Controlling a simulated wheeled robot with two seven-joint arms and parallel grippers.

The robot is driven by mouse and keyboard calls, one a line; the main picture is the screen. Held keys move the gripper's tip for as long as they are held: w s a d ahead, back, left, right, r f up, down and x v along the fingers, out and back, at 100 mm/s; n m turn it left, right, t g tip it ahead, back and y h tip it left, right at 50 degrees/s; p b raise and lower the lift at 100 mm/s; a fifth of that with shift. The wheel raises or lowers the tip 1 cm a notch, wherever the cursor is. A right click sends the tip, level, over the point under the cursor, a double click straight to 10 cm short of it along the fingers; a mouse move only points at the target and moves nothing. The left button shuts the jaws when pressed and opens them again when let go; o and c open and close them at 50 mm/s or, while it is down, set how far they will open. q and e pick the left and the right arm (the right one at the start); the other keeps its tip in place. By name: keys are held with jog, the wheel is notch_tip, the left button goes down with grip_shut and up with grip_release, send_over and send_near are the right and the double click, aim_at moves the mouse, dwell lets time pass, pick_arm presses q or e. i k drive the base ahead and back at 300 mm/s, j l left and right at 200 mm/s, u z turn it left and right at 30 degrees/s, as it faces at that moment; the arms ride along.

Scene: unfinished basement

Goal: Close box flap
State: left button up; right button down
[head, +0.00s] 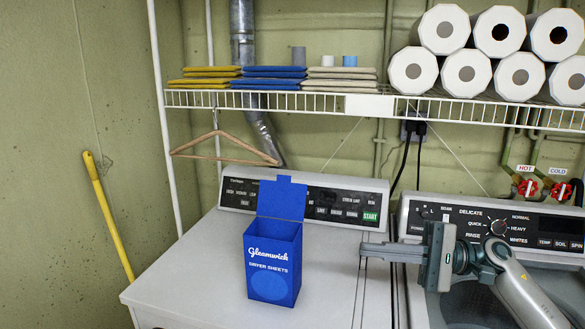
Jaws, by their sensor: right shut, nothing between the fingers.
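A blue dryer sheets box (271,284) stands upright on the white dryer top (190,282) in the head view. Its flap (281,198) is open and rises from the back edge, so the top of the box is open. My right gripper (367,250) is to the right of the box, at about the height of its upper part. It is shut and empty, points left, and is clearly apart from the box. My left gripper is not in view.
The dryer's control panel (310,205) is behind the box. A washer (510,230) stands at the right, under my right arm. A wire shelf (300,101) with cloths and paper rolls hangs above. The dryer top left of the box is clear.

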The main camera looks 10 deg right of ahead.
aim_at(283, 199)
jog(key=i, duration=1.05)
